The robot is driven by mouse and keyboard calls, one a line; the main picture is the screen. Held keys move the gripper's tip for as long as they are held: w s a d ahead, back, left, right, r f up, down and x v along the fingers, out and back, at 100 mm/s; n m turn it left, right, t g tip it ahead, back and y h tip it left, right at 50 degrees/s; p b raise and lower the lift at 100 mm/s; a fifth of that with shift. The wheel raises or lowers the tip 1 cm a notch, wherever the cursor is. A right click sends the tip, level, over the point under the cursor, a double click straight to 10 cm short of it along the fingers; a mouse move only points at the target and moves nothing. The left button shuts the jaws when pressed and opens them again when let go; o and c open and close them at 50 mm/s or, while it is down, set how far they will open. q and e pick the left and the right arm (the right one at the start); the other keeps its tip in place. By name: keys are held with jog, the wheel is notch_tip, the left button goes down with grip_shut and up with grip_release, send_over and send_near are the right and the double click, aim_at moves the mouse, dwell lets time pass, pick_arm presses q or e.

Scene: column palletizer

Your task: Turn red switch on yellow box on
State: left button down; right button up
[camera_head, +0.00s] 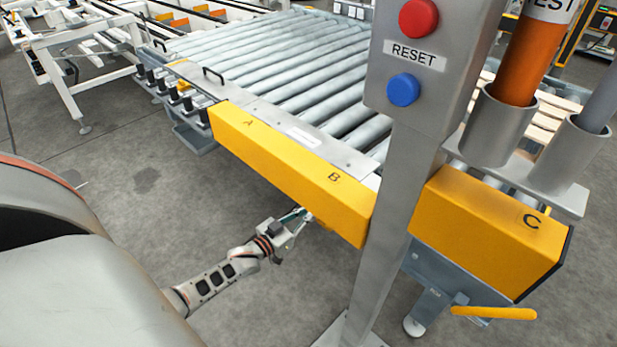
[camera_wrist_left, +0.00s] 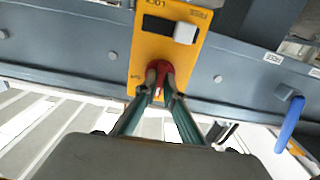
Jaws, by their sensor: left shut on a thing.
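In the left wrist view a yellow box plate (camera_wrist_left: 146,47) is mounted on a grey-blue beam. The red switch (camera_wrist_left: 160,67) is at its lower part. My left gripper (camera_wrist_left: 159,88) is shut on the red switch, with one finger on each side of it. The fingers hide part of the switch, so its exact turn cannot be read. In the head view my left gripper (camera_head: 303,214) reaches under the long yellow cover marked A and B (camera_head: 275,170). The switch is hidden there. My right gripper is in neither view.
A grey post (camera_head: 392,215) with a red button (camera_head: 418,17) and a blue RESET button (camera_head: 403,90) stands right of my left arm. A yellow cover marked C (camera_head: 485,232) is beyond it. A blue handle (camera_wrist_left: 290,124) shows at right in the wrist view.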

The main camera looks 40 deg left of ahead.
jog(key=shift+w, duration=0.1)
pick_arm(q)
jog(key=c, duration=2.2)
grip_release()
jog(key=shift+o, duration=0.2)
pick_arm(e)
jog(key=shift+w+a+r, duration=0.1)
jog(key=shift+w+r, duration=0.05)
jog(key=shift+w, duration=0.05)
pick_arm(q)
jog(key=s+a, duration=0.1)
jog(key=s, duration=1.1)
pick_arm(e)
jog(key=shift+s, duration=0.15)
